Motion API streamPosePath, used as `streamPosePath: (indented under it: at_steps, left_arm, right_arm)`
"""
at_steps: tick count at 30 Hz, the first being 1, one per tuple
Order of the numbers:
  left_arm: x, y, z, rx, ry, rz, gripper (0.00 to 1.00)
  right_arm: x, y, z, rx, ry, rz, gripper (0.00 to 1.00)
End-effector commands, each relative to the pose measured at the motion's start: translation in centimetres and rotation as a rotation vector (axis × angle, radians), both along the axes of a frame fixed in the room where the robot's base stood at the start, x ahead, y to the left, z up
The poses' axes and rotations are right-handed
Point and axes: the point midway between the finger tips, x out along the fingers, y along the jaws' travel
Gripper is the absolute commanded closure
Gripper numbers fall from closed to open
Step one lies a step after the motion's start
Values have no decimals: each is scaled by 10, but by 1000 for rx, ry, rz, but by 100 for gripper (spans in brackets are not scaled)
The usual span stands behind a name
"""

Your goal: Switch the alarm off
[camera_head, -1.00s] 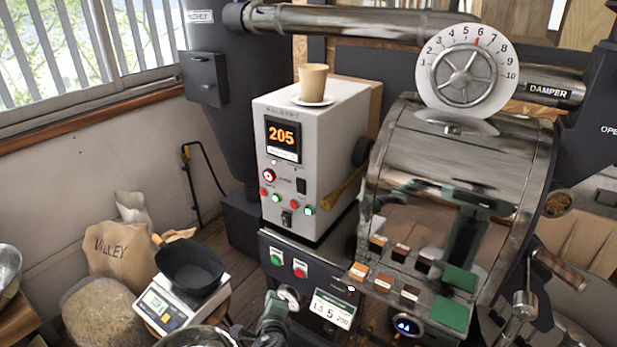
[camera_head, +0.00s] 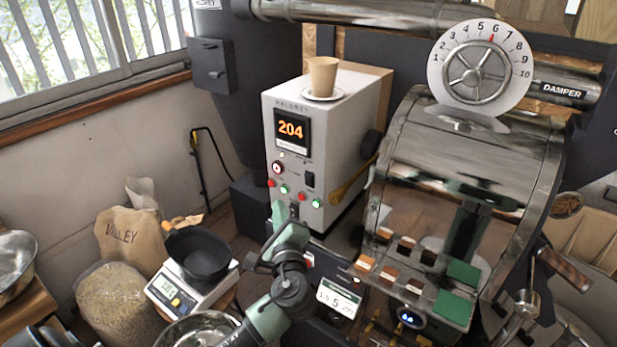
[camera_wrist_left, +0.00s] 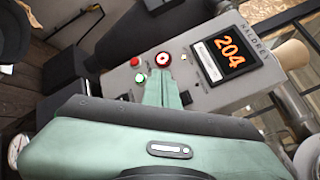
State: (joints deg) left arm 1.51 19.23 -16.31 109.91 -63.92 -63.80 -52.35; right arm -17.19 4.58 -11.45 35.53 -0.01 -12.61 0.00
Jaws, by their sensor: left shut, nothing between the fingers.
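The grey control box (camera_head: 332,128) shows an orange 204 on its display (camera_head: 291,131). Below the display is a round red-and-white button (camera_head: 277,168), also in the left wrist view (camera_wrist_left: 163,59). A black switch (camera_head: 310,180) and a row of small red and green buttons sit lower on the panel. I cannot read which control is labelled for the alarm. My left gripper (camera_head: 278,211) is shut and empty, in front of the panel's lower left. In the left wrist view its fingertips (camera_wrist_left: 163,76) point toward the red-and-white button, appearing just below it; contact cannot be told.
A paper cup (camera_head: 323,75) stands on a saucer on the box. The roaster drum (camera_head: 470,150) is close on the right. A scale with a black pan (camera_head: 198,254) and sacks (camera_head: 130,238) stand at left. My arm covers part of the lower panel.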

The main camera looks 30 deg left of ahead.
Motion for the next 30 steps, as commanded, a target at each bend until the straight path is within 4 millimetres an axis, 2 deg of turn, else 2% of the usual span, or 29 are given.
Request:
streamPosePath:
  at_steps: [8, 21, 30]
  left_arm:
    - [11, -1, 0, -2, -1, 0, 100]
    - [70, -5, 7, -3, 0, 0, 100]
    - [87, -7, 10, -2, 1, -1, 100]
  right_arm:
    - [0, 0, -3, 0, 0, 0, 41]
    - [0, 0, -18, 0, 0, 0, 41]
    - [0, 0, -20, 0, 0, 0, 41]
